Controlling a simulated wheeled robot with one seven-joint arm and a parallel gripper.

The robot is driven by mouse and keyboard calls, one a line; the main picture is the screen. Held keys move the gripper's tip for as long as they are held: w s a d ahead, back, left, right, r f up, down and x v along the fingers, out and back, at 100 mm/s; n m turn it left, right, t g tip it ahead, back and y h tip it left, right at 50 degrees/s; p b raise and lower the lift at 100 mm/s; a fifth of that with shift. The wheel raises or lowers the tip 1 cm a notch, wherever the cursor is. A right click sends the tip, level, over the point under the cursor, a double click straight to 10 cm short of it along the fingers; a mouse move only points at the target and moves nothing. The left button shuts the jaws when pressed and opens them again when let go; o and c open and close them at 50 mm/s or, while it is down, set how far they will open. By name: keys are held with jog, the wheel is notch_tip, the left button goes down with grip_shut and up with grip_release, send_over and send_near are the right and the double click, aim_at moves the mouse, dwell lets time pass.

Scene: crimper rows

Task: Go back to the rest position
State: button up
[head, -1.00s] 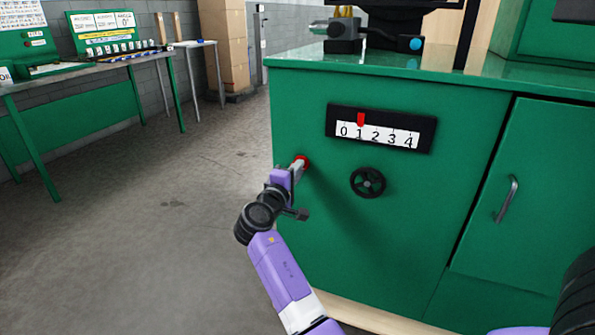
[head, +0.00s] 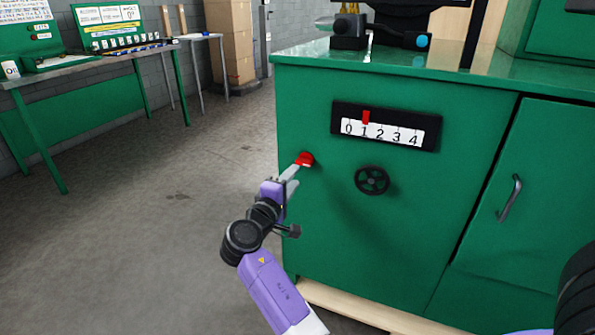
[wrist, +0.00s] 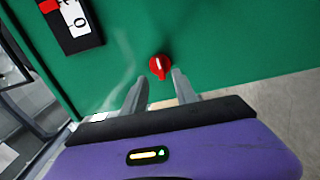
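My gripper (head: 289,174) is in front of the left side of the green cabinet (head: 440,190), close to a red knob (head: 304,159). In the wrist view the two grey fingers of my gripper (wrist: 155,90) stand apart, with nothing between their tips. The red knob (wrist: 160,67) with a white line shows just beyond the fingertips, slightly apart from them. My purple arm reaches up from the bottom of the head view.
The cabinet carries a 0 to 4 scale (head: 385,131) with a red pointer near 1, a black handwheel (head: 371,180) and a door handle (head: 508,199). A machine (head: 380,28) stands on top. Benches (head: 95,62) and boxes (head: 229,42) stand left. The floor (head: 150,240) between is clear.

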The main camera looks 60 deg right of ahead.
jog(key=shift+a, duration=0.35)
dwell(0.4)
